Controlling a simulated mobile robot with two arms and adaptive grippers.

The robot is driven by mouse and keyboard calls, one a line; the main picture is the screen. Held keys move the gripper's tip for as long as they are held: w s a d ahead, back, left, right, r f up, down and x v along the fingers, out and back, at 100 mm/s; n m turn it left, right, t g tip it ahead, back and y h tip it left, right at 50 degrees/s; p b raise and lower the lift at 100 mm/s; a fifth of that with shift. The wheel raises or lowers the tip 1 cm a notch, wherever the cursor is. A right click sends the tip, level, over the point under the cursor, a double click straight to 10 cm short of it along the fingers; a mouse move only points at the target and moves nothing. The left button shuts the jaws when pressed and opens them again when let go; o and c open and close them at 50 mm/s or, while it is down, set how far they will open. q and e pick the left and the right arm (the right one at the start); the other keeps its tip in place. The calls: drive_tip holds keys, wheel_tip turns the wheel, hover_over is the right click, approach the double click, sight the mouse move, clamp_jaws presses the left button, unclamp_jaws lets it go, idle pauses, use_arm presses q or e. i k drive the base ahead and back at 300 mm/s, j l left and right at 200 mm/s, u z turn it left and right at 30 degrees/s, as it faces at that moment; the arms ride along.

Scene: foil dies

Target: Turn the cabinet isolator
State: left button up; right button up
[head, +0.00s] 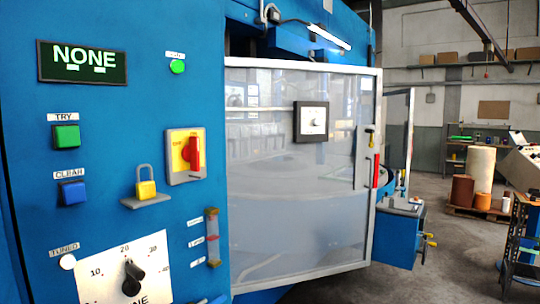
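The cabinet isolator (186,155) is a yellow plate with a red handle (194,153), mounted on the blue cabinet front (110,205). The red handle stands upright. A yellow padlock (146,189) with a raised grey shackle sits on a small grey shelf (147,202) to the left of and below the isolator, apart from it. Neither of my grippers shows in the head view.
Left of the isolator are a display reading NONE (82,62), a green button (66,137), a blue button (72,193) and a black dial knob (132,278). A translucent framed guard door (290,215) stands to the right. Open floor (450,260) lies beyond it.

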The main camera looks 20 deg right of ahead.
sight(190, 153)
drive_tip(key=z, duration=0.15)
drive_tip(key=i+l+u, duration=0.15)
drive_tip(key=u, duration=0.2)
drive_tip(key=i+l+u, duration=0.15)
drive_tip(key=u, duration=0.15)
drive_tip(key=i+l+u, duration=0.1)
drive_tip(key=l+u, duration=0.25)
drive_tip(key=j, duration=0.1)
